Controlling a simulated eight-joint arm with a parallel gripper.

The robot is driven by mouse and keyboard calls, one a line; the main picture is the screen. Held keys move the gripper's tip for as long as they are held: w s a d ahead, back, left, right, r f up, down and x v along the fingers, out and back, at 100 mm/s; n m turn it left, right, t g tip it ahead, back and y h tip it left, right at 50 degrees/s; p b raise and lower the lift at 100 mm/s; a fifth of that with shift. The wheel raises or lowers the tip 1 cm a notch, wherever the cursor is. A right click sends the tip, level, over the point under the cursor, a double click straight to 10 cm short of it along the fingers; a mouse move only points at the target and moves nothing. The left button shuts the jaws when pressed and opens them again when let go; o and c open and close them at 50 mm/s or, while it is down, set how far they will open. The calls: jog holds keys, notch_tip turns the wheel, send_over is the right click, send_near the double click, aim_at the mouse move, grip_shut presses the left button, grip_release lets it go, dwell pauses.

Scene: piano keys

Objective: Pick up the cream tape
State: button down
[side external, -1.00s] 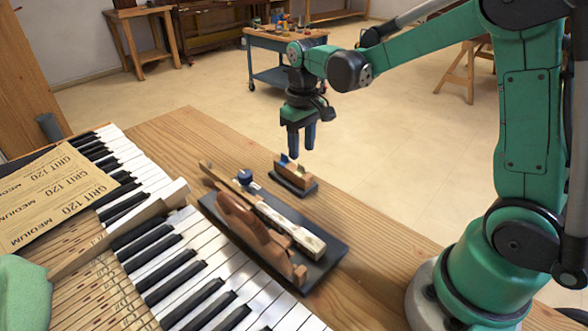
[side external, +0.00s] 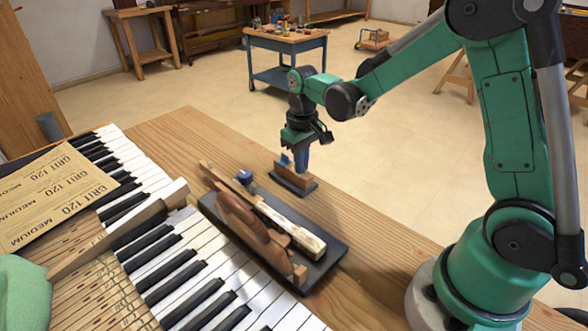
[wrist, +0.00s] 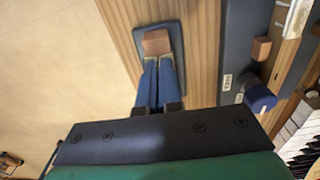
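I cannot pick out a cream tape for certain. Small cream patches (wrist: 157,57) show at my fingertips in the wrist view, too small to identify. My gripper (side external: 302,168) points down, with its blue fingers at the wooden block on the small dark base (side external: 308,189). In the wrist view, my gripper (wrist: 158,60) has its fingers close together against the near end of the block (wrist: 156,42). Whether they hold anything is unclear. A cream-white, rough-looking bar (side external: 296,231) lies on the large dark tray (side external: 327,262).
Beside my gripper is a blue roll (side external: 245,176), also in the wrist view (wrist: 261,98). A wooden plane (side external: 245,225) lies on the tray. Piano keys (side external: 165,252) and a sandpaper sheet (side external: 50,190) lie to the left. Bare bench (side external: 365,235) is on the right.

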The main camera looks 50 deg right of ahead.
dwell(0.4)
notch_tip(320, 180, up, 21)
dwell(0.6)
jog(key=shift+r, duration=1.05)
jog(key=shift+r, duration=1.45)
